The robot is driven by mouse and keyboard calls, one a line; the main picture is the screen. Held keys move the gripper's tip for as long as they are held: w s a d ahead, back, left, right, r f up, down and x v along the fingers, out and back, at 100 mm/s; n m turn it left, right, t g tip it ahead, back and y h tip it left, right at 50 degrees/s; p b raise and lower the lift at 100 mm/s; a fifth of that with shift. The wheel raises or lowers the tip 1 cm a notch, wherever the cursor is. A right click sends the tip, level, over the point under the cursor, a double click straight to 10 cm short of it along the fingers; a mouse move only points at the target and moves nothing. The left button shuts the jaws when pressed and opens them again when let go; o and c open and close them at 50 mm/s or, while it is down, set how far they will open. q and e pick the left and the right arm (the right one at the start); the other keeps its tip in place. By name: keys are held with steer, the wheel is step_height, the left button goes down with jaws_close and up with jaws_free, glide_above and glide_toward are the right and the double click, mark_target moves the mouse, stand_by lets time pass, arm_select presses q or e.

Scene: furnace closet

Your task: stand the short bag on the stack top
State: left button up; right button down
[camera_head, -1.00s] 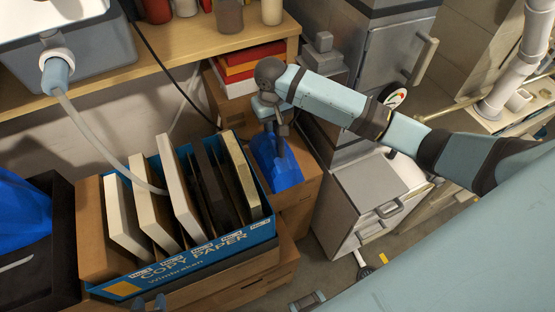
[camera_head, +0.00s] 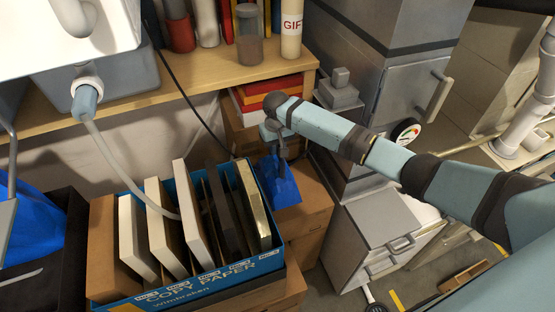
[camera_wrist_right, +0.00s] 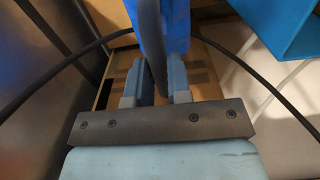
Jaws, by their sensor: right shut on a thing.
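A blue bag (camera_head: 282,186) with a dark strap is at the end of my right arm, over the top of the stacked cardboard boxes (camera_head: 308,210). My right gripper (camera_head: 279,152) is shut on the bag at its upper part. In the right wrist view, the two fingers (camera_wrist_right: 158,78) are on either side of the dark strap, with the blue bag (camera_wrist_right: 176,22) just beyond. Whether the bag's base touches the box top, I cannot tell. My left gripper is not clearly in view.
A blue copy-paper box (camera_head: 225,278) with several upright boards stands left of the bag. Red and white boxes (camera_head: 268,95) lie behind, under the wooden shelf (camera_head: 225,72). A grey metal cabinet (camera_head: 400,85) is right. Another blue thing (camera_head: 35,225) lies in a black crate at left.

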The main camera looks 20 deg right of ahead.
mark_target(277, 163)
steer(key=shift+f, duration=3.3)
steer(key=c, duration=1.1)
jaws_free()
steer(key=shift+o, duration=0.2)
step_height(277, 163, up, 12)
steer(key=shift+r, duration=0.15)
